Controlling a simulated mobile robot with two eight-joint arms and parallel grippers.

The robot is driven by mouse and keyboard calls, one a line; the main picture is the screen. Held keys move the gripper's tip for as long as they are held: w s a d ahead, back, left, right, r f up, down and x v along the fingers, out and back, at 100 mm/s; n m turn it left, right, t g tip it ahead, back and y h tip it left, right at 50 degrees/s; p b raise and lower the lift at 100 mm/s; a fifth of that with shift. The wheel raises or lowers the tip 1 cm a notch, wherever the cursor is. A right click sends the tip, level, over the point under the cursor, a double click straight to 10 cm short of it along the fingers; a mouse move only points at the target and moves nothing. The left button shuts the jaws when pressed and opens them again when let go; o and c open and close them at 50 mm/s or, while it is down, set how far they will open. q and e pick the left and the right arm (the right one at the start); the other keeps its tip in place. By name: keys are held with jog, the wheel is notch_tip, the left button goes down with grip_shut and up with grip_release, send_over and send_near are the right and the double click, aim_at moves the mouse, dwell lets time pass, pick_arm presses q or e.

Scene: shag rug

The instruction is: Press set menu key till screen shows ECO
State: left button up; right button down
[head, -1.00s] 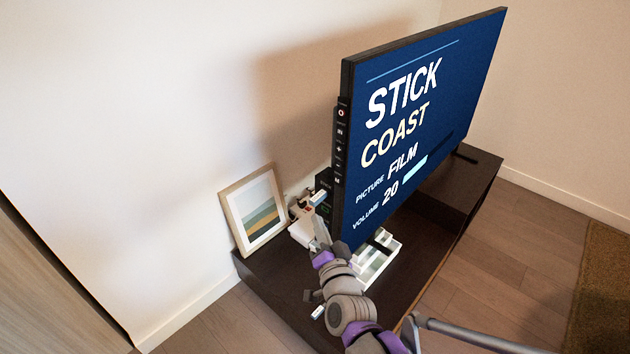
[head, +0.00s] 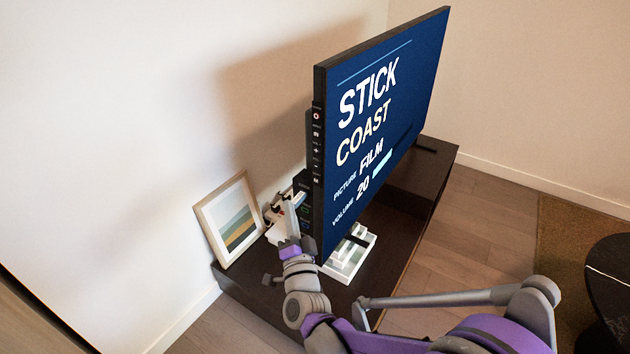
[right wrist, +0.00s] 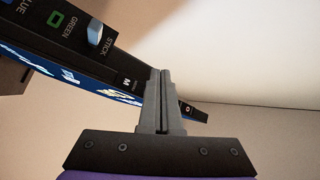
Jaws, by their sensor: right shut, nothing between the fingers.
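The television (head: 385,110) stands on a dark low cabinet. Its blue screen reads STICK, COAST, PICTURE FILM and VOLUME 20. A strip of keys (head: 316,148) runs down its left edge. In the right wrist view the black side panel (right wrist: 65,42) bears the words GREEN and STICK and a letter M (right wrist: 126,82). My right gripper (head: 299,198) is shut and empty beside the lower left edge of the set. In the right wrist view its fingertips (right wrist: 161,72) lie over the panel just past the M and hide part of it; I cannot tell whether they touch. My left gripper is out of view.
A framed picture (head: 231,222) leans on the wall left of the set. A white stepped stand (head: 345,262) is on the cabinet (head: 402,240) below the screen. A pale stick (right wrist: 95,32) juts from the panel. A dark round table (head: 612,275) is at the right.

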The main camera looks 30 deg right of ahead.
jog(key=w+d, duration=0.3)
jog(key=d, duration=0.5)
jog(key=shift+w+p, duration=0.15)
jog(key=shift+p, duration=0.2)
jog(key=shift+d, duration=0.2)
dwell(1.6)
jog(key=shift+w+d, duration=0.2)
jog(key=shift+d, duration=0.05)
jog(key=shift+w+d, duration=0.1)
jog(key=shift+d, duration=0.2)
dwell(0.7)
jog(key=shift+a, duration=0.1)
jog(key=shift+s+a, duration=0.3)
jog(key=shift+a, duration=0.35)
jog(key=shift+s+a, duration=0.3)
jog(key=shift+a, duration=0.45)
jog(key=shift+s+a, duration=0.35)
jog(key=shift+a, duration=0.45)
jog(key=shift+s+a, duration=0.3)
jog(key=shift+a, duration=0.45)
dwell(0.8)
